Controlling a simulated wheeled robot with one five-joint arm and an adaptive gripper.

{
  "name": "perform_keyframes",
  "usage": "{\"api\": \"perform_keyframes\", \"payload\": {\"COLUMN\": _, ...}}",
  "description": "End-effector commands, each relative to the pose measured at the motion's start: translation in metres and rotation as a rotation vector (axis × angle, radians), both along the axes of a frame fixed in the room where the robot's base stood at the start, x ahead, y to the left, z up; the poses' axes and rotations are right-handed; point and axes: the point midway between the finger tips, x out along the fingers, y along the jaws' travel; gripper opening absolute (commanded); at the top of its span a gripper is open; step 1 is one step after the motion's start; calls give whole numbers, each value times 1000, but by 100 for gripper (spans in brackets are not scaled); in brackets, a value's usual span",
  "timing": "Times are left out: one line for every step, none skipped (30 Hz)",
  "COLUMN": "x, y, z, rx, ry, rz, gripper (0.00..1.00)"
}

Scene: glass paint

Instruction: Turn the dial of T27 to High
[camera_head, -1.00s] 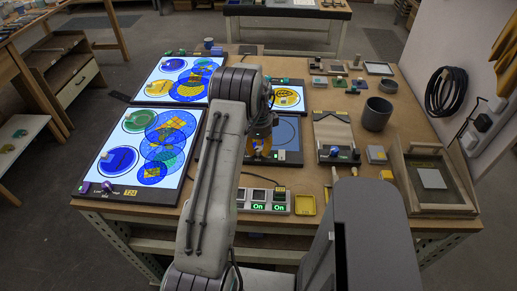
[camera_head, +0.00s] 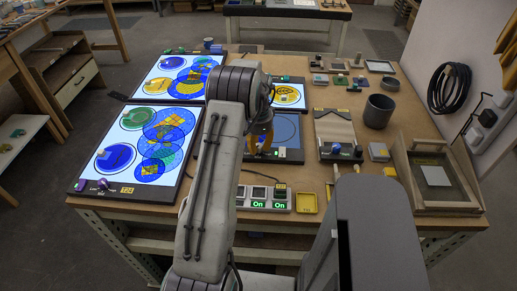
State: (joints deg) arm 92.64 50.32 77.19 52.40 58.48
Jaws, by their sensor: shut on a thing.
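My gripper (camera_head: 263,148), with orange fingers, points down at the front strip of a dark panel with a blue-grey face (camera_head: 287,132), right of my arm. The fingers are shut on a small dial there, mostly hidden by them and my arm. No label reading T27 is legible in view.
A lit panel (camera_head: 178,186) labelled T24, with its own dial (camera_head: 102,183), lies at the left. Switch boxes (camera_head: 280,199) reading On and a yellow tray (camera_head: 306,203) stand in front. A grey cup (camera_head: 378,111) and a wooden-framed box (camera_head: 440,208) are at the right.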

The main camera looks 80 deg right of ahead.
Motion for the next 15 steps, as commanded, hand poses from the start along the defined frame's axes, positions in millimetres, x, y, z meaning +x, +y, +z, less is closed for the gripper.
{"api": "perform_keyframes", "payload": {"x": 0, "y": 1, "z": -4, "rx": 2, "ry": 0, "rz": 44, "gripper": 0}}
{"api": "perform_keyframes", "payload": {"x": 0, "y": 1, "z": -4, "rx": 4, "ry": 0, "rz": 72, "gripper": 0}}
{"api": "perform_keyframes", "payload": {"x": 0, "y": 1, "z": -4, "rx": 3, "ry": -1, "rz": 110, "gripper": 0}}
{"api": "perform_keyframes", "payload": {"x": 0, "y": 1, "z": -4, "rx": 3, "ry": 0, "rz": 139, "gripper": 0}}
{"api": "perform_keyframes", "payload": {"x": 0, "y": 1, "z": -4, "rx": 3, "ry": 0, "rz": 167, "gripper": 0}}
{"api": "perform_keyframes", "payload": {"x": 0, "y": 1, "z": -4, "rx": 3, "ry": 0, "rz": 205, "gripper": 0}}
{"api": "perform_keyframes", "payload": {"x": 0, "y": 1, "z": -4, "rx": 3, "ry": 0, "rz": 233, "gripper": 0}}
{"api": "perform_keyframes", "payload": {"x": 0, "y": 1, "z": -3, "rx": 3, "ry": 0, "rz": 262, "gripper": 0}}
{"api": "perform_keyframes", "payload": {"x": 0, "y": 1, "z": -3, "rx": 4, "ry": 0, "rz": 300, "gripper": 0}}
{"api": "perform_keyframes", "payload": {"x": 0, "y": 1, "z": -3, "rx": 4, "ry": 0, "rz": 328, "gripper": 0}}
{"api": "perform_keyframes", "payload": {"x": 0, "y": 1, "z": -4, "rx": 4, "ry": 0, "rz": 357, "gripper": 0}}
{"api": "perform_keyframes", "payload": {"x": 0, "y": 1, "z": -3, "rx": 4, "ry": 0, "rz": 395, "gripper": 0}}
{"api": "perform_keyframes", "payload": {"x": 0, "y": 1, "z": -3, "rx": 4, "ry": 0, "rz": 423, "gripper": 0}}
{"api": "perform_keyframes", "payload": {"x": 0, "y": 1, "z": -3, "rx": 4, "ry": 0, "rz": 452, "gripper": 0}}
{"api": "perform_keyframes", "payload": {"x": 0, "y": 1, "z": -3, "rx": 4, "ry": 0, "rz": 489, "gripper": 0}}
